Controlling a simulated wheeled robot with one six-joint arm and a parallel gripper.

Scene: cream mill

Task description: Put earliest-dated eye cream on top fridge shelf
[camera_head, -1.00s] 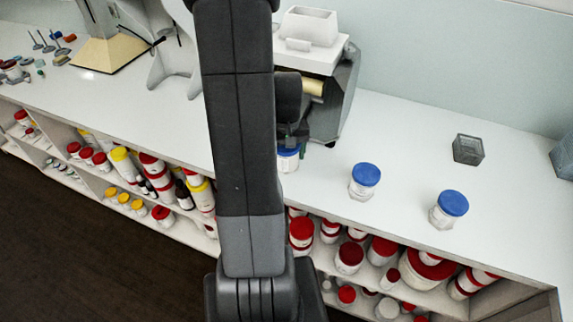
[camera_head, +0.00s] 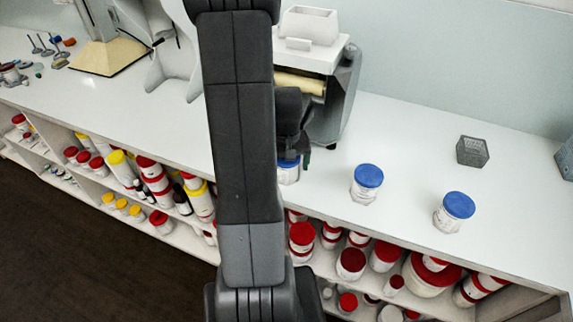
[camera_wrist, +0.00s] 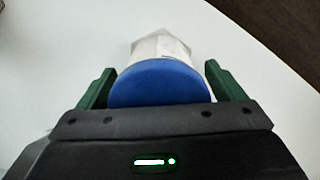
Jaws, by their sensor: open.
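Three white jars with blue lids stand on the white counter (camera_head: 400,130). One jar (camera_head: 288,172) is at my gripper, partly hidden behind my arm. The middle jar (camera_head: 366,184) and the right jar (camera_head: 456,212) stand apart to its right. In the wrist view, my gripper (camera_wrist: 155,82) is open, with a green finger on each side of the near jar's blue lid (camera_wrist: 160,82). The jar's pale label shows beyond the lid, but its print is not readable. The head view shows my gripper (camera_head: 297,157) from behind. No fridge is identifiable.
A label machine (camera_head: 325,85) stands behind my gripper. Shelves below the counter hold many red- and yellow-lidded jars (camera_head: 301,237). Counter space between the jars is clear.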

